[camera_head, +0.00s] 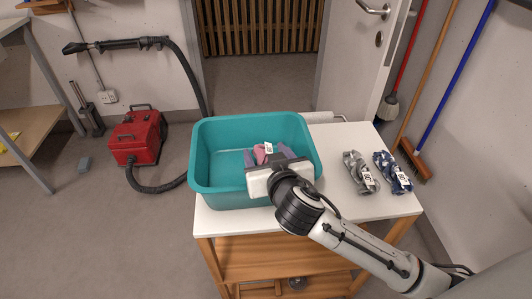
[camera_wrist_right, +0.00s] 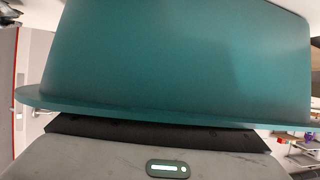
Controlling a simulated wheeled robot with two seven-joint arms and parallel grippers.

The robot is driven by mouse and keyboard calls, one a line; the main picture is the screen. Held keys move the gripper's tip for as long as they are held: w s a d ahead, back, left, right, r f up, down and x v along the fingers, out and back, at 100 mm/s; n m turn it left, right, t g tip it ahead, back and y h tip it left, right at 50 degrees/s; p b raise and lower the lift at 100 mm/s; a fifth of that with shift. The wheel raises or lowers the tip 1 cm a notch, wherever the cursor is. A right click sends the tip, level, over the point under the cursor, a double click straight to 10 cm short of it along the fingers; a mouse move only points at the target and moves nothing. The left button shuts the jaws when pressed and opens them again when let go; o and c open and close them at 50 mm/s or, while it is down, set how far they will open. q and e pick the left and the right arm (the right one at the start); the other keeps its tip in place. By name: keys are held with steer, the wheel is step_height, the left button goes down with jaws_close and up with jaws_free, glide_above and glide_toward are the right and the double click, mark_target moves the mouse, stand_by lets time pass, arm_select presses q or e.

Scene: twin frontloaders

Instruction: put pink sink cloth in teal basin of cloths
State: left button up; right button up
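The teal basin (camera_head: 207,165) stands on the white top of a small table. The basin's teal wall (camera_wrist_right: 180,65) fills most of the right wrist view. A pink cloth (camera_head: 261,153) with a white tag shows inside the basin, just beyond my right gripper, with mauve-purple patches beside it. My right gripper (camera_head: 270,165) reaches over the basin's near right side, its pale body in front of the cloth. Its fingers are hidden, so I cannot tell whether they hold the cloth. My left gripper is not in view.
A grey patterned cloth (camera_head: 360,172) and a blue patterned cloth (camera_head: 393,171) with tags lie on the white table (camera_head: 335,207), right of the basin. A red vacuum (camera_head: 137,137) with a hose stands on the floor at left. Brooms lean by the door at right.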

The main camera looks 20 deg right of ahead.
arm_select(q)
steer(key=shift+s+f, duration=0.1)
arm_select(e)
steer(key=shift+s+f, duration=0.15)
steer(key=shift+f, duration=0.4)
steer(key=shift+r, duration=0.1)
steer(key=shift+r+p, duration=0.3)
steer(key=shift+s+r, duration=0.15)
steer(key=shift+r, duration=0.15)
arm_select(q)
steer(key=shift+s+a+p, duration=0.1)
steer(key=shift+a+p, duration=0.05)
steer(key=shift+p, duration=0.15)
arm_select(e)
steer(key=v, duration=1.1)
steer(key=shift+s+r, duration=0.15)
steer(key=shift+r, duration=0.25)
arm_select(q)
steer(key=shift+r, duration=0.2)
arm_select(e)
steer(key=shift+a, duration=0.1)
